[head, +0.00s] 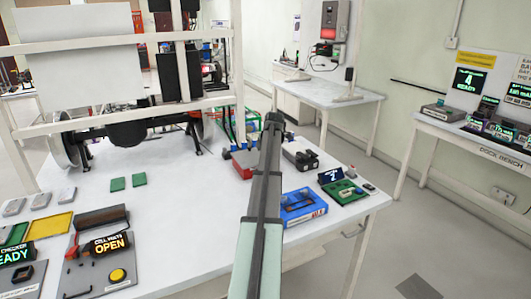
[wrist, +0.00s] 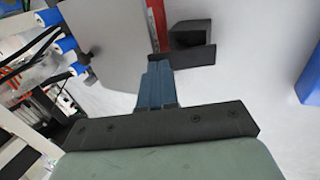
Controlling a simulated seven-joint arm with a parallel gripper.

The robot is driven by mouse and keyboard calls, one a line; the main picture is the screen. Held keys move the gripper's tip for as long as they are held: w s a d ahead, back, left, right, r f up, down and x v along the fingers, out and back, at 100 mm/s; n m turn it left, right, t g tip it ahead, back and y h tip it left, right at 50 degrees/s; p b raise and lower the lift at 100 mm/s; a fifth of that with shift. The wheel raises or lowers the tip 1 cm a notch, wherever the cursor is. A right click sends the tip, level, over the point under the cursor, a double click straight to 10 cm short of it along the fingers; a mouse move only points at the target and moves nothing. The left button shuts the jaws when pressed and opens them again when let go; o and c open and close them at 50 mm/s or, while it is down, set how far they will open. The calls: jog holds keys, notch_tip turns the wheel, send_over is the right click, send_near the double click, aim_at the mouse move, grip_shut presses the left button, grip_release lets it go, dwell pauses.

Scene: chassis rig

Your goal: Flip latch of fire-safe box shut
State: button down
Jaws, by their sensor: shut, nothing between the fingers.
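A red box (head: 243,164), which I take to be the fire-safe box, stands on the white table just left of my arm in the head view. In the wrist view a large grey panel (wrist: 108,35) and a red strip (wrist: 157,25) beside it seem to belong to this box. A dark block (wrist: 190,42) touches or adjoins the red strip; it may be the latch, but I cannot tell its position surely. My gripper (wrist: 158,68) is shut and empty, its blue fingertips close to the dark block; contact is unclear. The fingers cannot be made out in the head view.
A chassis on a white frame (head: 130,125) stands left. Blue-capped cables (wrist: 62,46) are left in the wrist view. Bare table (head: 190,210) lies left of my arm.

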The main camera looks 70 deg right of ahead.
jog(key=shift+w+d+f, duration=0.1)
jog(key=shift+w, duration=0.05)
dwell(0.3)
jog(key=shift+w+d+g+y, duration=0.25)
jog(key=shift+d+g+y, duration=0.1)
jog(key=shift+g+y, duration=0.05)
jog(key=shift+w+d+f, duration=0.3)
jog(key=shift+w+d, duration=0.1)
jog(key=shift+w, duration=0.05)
jog(key=shift+a, duration=0.1)
jog(key=shift+s, duration=0.15)
jog(key=shift+s+a+r, duration=0.1)
jog(key=shift+s+a, duration=0.4)
jog(key=shift+a, duration=0.05)
notch_tip(320, 180, up, 14)
dwell(0.8)
